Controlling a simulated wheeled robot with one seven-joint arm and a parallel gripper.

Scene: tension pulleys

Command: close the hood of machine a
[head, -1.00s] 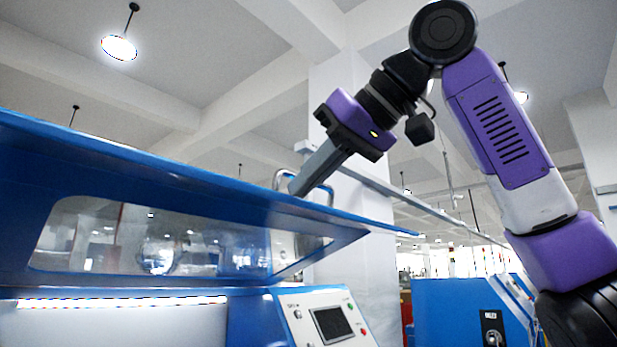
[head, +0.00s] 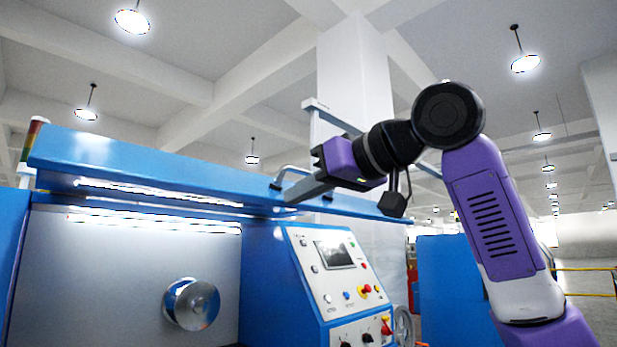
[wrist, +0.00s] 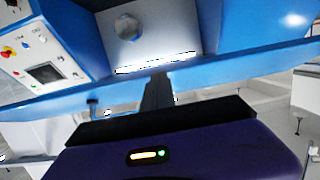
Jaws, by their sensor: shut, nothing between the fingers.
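The hood (head: 150,170) of the blue machine is raised over the work bay and shows nearly edge-on in the head view. A grey bar handle (head: 290,172) stands on its outer side near the right end. My gripper (head: 295,195) reaches in from the right, its fingers together and empty, with the tips at the hood's edge beside the handle. I cannot tell whether they touch. In the wrist view, the fingers (wrist: 157,90) point at the blue hood edge (wrist: 230,72). No machine label is readable.
Below the hood are a lit bay with a metal pulley (head: 191,304) and a control panel (head: 335,265) with a screen and buttons. Another blue machine (head: 450,285) stands behind my arm on the right. A white pillar (head: 355,85) rises behind.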

